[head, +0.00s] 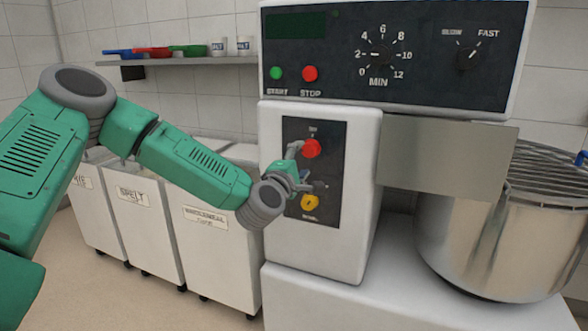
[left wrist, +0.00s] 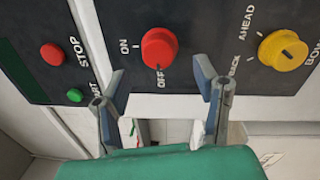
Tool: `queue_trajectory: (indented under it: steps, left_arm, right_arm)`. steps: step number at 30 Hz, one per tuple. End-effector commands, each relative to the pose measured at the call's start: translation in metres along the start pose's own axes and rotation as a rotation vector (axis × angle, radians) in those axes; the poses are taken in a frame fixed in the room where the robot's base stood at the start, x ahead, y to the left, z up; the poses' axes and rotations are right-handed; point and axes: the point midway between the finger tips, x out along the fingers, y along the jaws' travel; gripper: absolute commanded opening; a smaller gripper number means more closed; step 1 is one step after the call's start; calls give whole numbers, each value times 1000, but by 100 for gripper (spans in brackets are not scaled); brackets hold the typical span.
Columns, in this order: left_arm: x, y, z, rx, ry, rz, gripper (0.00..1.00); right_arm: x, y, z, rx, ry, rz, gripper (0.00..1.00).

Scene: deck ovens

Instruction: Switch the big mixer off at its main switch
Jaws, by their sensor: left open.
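The big mixer (head: 345,262) is a white machine with a dark switch plate (head: 328,180) on its front. The main switch is a red rotary knob (head: 312,148) near the top of that plate; in the left wrist view this red knob (left wrist: 159,48) has ON and OFF lettered beside it. I cannot tell which mark it points to. My left gripper (head: 306,170) is in front of the plate, partly hiding it between the red and yellow knobs. In the left wrist view the gripper's fingers (left wrist: 161,82) are spread and empty, with the red knob just beyond and between their tips.
A yellow knob (left wrist: 284,50), lettered AHEAD and BACK, is close by. Green START (head: 276,73) and red STOP (head: 310,73) buttons are on the upper panel. A steel bowl (head: 490,245) stands right. White flour bins (head: 150,235) and a shelf (head: 190,61) are left.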

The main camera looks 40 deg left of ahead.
Motion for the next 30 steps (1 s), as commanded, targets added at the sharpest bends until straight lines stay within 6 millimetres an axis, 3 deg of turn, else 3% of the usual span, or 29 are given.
queue_trajectory:
  steps: [3,10,30]
  left_arm:
    - [-24,0,0,-3,-1,0,56]
    - [-52,0,-1,-2,0,2,56]
    - [-57,-4,3,13,-8,-10,56]
  right_arm:
    - [0,0,0,0,0,0,0]
    - [0,0,0,0,0,0,0]
    - [-1,0,-2,0,-2,0,0]
